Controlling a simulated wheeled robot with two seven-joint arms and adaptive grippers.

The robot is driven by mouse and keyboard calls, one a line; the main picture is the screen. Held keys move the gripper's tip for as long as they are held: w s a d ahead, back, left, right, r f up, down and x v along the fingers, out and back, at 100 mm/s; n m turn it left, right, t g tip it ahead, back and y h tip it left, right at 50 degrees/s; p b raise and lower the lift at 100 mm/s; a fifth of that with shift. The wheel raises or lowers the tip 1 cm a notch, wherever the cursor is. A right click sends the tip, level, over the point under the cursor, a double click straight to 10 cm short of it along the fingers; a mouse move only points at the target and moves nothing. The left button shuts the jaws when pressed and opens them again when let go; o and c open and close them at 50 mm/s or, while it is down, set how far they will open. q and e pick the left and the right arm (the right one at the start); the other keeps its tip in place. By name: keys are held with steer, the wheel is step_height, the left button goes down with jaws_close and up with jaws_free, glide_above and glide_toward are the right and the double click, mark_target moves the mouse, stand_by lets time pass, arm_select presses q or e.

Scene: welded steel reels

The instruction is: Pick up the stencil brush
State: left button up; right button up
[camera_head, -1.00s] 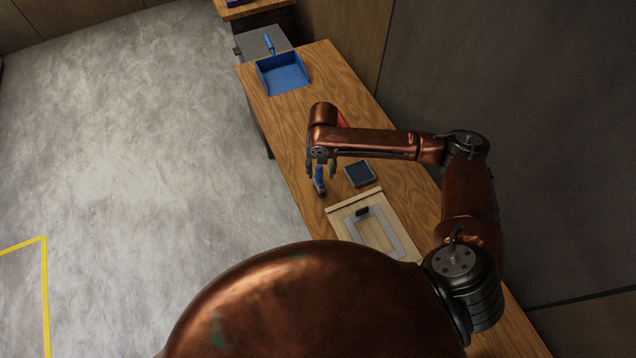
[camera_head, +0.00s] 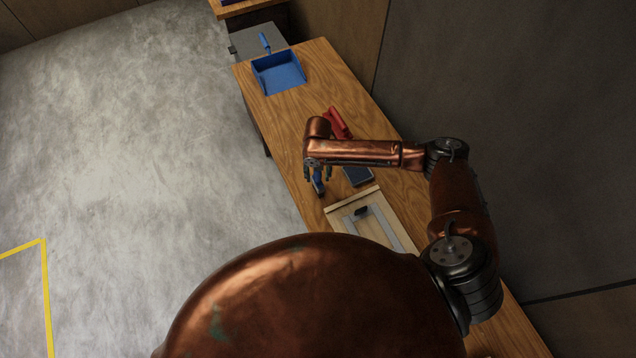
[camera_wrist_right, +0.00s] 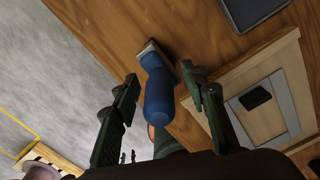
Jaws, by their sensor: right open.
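The stencil brush (camera_head: 318,187) stands near the left edge of the wooden table, with a blue handle. It shows larger in the right wrist view (camera_wrist_right: 158,97), where the rounded handle end points towards the camera and the metal-edged head is near the tabletop. My right gripper (camera_head: 318,173) is right over the brush and partly hides it. In the right wrist view my right gripper (camera_wrist_right: 162,80) is open, with one dark finger on each side of the blue handle. The right finger looks close to the brush; contact cannot be told. My left gripper is not in view.
A dark pad (camera_head: 359,177) lies right of the brush, partly under my forearm. A wooden board with a grey stencil plate (camera_head: 341,216) lies nearer. A red object (camera_head: 337,122) and a blue dustpan-like tray (camera_head: 279,75) are farther back. Bare tabletop lies between.

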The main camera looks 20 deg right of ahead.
jaws_close()
stand_by(0.5)
